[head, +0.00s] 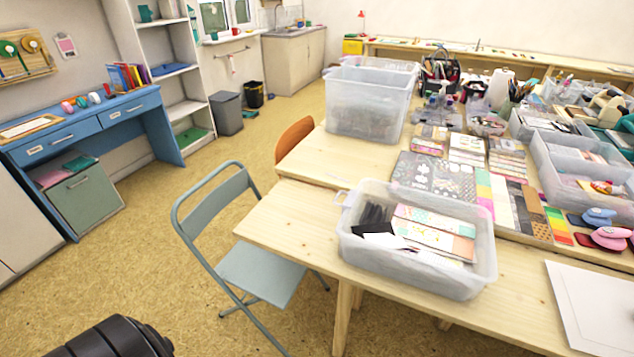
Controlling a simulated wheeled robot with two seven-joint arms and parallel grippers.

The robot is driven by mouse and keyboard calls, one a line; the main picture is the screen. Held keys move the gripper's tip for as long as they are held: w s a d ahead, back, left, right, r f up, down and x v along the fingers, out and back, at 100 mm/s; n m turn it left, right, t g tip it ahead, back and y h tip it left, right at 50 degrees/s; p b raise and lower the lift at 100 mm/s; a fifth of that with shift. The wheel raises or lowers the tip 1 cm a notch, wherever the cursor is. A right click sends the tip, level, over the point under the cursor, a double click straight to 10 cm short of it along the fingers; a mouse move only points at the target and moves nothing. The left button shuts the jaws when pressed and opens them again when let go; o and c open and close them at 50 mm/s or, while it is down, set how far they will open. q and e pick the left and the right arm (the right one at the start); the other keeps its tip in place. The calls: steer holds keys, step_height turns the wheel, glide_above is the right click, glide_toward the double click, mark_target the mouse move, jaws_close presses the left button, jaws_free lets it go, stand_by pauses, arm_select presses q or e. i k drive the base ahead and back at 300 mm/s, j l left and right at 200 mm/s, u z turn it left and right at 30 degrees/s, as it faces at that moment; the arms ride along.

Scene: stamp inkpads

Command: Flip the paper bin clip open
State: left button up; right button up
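A translucent plastic bin (400,262) holding papers and cards stands near the front edge of the wooden table. Neither of my grippers is in view. A dark ribbed part at the bottom left may belong to my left arm; no fingers show there.
The wooden table (300,225) has bare room left of the bin. A folding chair (262,270) stands at its left. Paper pads (435,175), a large clear bin (368,105) and another clear bin (590,190) crowd the table behind. A white sheet (595,305) lies at right.

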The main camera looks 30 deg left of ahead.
mark_target(351, 195)
steer(key=j+z, duration=0.25)
steer(key=j, duration=1.55)
steer(key=k+j+u, duration=0.15)
steer(key=k+u, duration=0.15)
steer(key=i+j, duration=0.1)
steer(key=i, duration=0.15)
steer(key=u, duration=0.05)
